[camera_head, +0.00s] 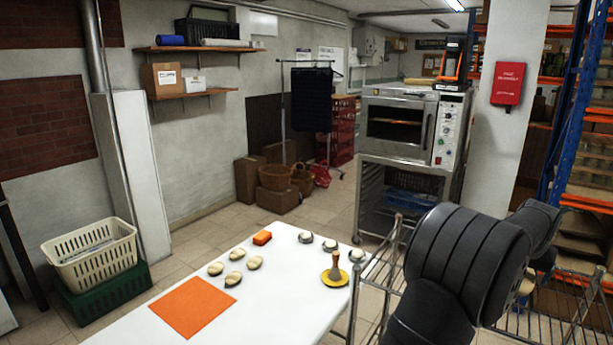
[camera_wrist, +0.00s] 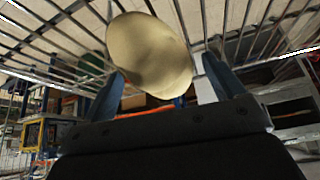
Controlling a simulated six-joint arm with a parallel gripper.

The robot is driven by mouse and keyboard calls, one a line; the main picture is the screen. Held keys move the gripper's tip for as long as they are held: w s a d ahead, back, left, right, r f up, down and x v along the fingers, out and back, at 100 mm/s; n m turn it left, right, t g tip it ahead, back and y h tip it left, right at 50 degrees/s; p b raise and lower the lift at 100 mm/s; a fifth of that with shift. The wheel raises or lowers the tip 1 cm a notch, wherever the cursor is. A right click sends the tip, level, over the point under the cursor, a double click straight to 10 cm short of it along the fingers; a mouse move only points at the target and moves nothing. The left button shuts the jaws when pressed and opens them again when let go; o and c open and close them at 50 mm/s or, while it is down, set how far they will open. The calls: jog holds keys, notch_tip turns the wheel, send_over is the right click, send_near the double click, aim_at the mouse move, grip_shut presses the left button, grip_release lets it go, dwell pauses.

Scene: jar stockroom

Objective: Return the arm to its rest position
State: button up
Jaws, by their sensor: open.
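My gripper (camera_wrist: 162,76) shows in the wrist view with its two blue-grey fingers apart. A smooth beige rounded piece (camera_wrist: 150,48) lies between and just beyond the fingertips, in front of the bars of a wire rack (camera_wrist: 60,45). I cannot tell whether either finger touches it. In the head view my dark arm covers the lower right and hides the gripper. A small beige patch, perhaps the same piece (camera_head: 526,285), peeks out to the right of the arm by the wire rack (camera_head: 375,272).
A white table (camera_head: 130,335) holds an orange mat (camera_head: 193,306), several pale pieces (camera_head: 254,262), an orange block (camera_head: 262,238) and a yellow disc with a wooden handle (camera_head: 335,276). A steel oven (camera_head: 410,125) stands behind. Blue-and-orange shelving (camera_head: 572,100) rises at right.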

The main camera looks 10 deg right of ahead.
jog(key=v, duration=1.1)
jog(key=x, duration=1.2)
jog(key=shift+d+f, duration=0.1)
jog(key=shift+f, duration=0.15)
notch_tip(320, 180, up, 5)
jog(key=shift+f, duration=0.2)
jog(key=s+r, duration=1.2)
jog(key=w+a+n+y, duration=0.1)
jog(key=w+a+n, duration=0.1)
jog(key=w+a, duration=1.1)
jog(key=w+a+n+t+y, duration=0.1)
jog(key=w+a+n, duration=0.2)
jog(key=w+a, duration=0.9)
jog(key=w, duration=0.8)
jog(key=shift+a+f+t, duration=0.3)
jog(key=shift+a, duration=0.1)
jog(key=s+d+m+h, duration=0.1)
jog(key=s+d+m, duration=0.1)
jog(key=s+d, duration=1.2)
jog(key=shift+s+d+g, duration=0.3)
jog(key=shift+d+g, duration=0.1)
jog(key=shift+d, duration=0.4)
